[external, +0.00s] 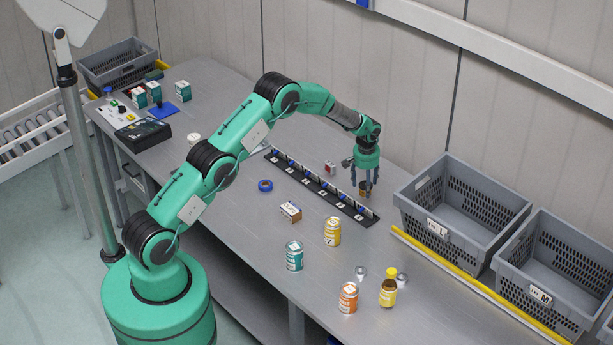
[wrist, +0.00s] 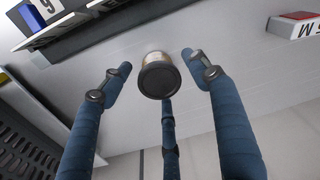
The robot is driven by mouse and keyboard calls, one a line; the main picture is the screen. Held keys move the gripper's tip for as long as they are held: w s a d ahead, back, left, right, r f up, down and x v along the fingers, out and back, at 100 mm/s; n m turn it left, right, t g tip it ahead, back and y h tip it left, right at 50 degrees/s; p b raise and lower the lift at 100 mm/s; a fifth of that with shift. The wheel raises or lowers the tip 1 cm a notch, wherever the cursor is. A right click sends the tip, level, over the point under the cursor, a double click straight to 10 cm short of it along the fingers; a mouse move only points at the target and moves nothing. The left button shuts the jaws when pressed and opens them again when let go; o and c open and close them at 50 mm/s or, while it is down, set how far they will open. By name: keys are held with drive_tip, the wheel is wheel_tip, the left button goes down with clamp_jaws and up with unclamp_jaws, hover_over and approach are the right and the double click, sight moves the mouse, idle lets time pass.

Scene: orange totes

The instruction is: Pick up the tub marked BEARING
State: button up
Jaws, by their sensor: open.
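A small round tub (external: 364,191) with a dark top and a tan side stands on the grey table, just behind the far end of the black numbered rail. It also shows in the wrist view (wrist: 157,80), end-on between my fingers. Its marking cannot be read in either view. My gripper (external: 365,179) points down over the tub, with its blue fingers spread around it. In the wrist view the fingers are apart from the tub, with gaps on both sides.
The black numbered rail (external: 318,188) runs close beside the tub. A small red and white box (external: 330,168) stands nearby. Grey crates (external: 428,222) stand to the right behind a yellow strip. Several cans, a bottle (external: 388,290) and a small carton (external: 291,211) stand nearer the front.

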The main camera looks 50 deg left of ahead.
drive_tip(key=shift+f, duration=0.3)
idle(0.4)
drive_tip(key=c, duration=1.2)
